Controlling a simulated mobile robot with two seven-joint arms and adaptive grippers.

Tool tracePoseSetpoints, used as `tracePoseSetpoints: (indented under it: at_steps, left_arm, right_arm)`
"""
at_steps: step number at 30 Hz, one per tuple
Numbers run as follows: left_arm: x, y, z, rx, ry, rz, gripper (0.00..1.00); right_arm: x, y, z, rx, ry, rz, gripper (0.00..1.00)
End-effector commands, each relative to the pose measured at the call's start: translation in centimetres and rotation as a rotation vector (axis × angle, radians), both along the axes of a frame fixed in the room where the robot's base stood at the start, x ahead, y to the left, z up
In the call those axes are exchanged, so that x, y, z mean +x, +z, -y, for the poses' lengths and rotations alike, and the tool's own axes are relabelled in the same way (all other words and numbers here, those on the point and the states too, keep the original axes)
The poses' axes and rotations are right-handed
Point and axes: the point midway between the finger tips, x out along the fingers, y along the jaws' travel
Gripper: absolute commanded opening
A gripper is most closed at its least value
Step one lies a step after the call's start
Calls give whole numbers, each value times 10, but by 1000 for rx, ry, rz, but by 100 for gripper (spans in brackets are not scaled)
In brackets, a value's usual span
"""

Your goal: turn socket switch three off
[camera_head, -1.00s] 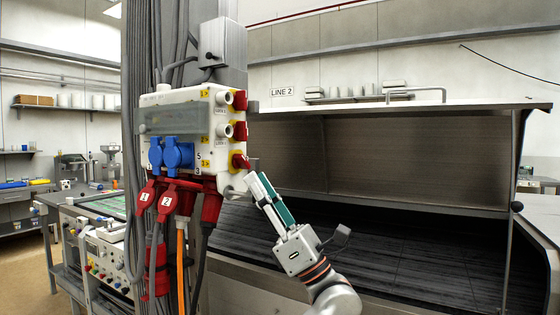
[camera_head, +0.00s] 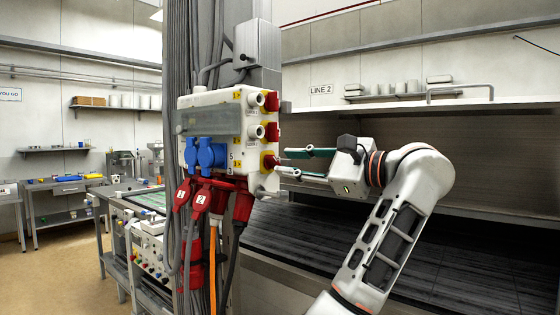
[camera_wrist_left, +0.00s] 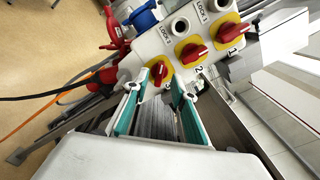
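The white socket box (camera_head: 222,112) is on the column in the head view, with three red switches on yellow plates down its right side. The lowest, switch three (camera_head: 270,162), also shows in the left wrist view (camera_wrist_left: 159,72), its red knob turned differently from switch two (camera_wrist_left: 192,54) and switch one (camera_wrist_left: 231,32). My left gripper (camera_head: 286,162) comes from the right, level with switch three, its green-padded fingers pointing at it. In the left wrist view the fingers (camera_wrist_left: 155,92) are apart and empty, just short of the knob; contact cannot be told. My right gripper is not in view.
Blue sockets (camera_head: 205,153) and red plugs (camera_head: 200,197) with hanging cables are on the box's front and underside. A grey hood (camera_head: 440,135) over a dark bed (camera_head: 420,262) lies behind my arm. A bench with instruments (camera_head: 150,235) is at left.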

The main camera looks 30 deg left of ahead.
Motion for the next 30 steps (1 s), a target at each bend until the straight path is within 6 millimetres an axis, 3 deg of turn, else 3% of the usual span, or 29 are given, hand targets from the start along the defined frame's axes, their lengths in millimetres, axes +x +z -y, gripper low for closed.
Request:
tracePoseSetpoints:
  at_steps: [7,18,21,22,30]
  left_arm:
    - [2,1,-31,2,1,-1,26]
    - [3,0,-37,2,0,-3,26]
    - [3,0,-37,2,0,-3,2]
    - [3,0,-37,2,0,-3,0]
    - [3,0,-37,1,0,4,0]
  right_arm:
    - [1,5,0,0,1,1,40]
    - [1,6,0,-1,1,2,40]
    - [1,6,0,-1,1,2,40]
    - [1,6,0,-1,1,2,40]
    - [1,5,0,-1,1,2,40]
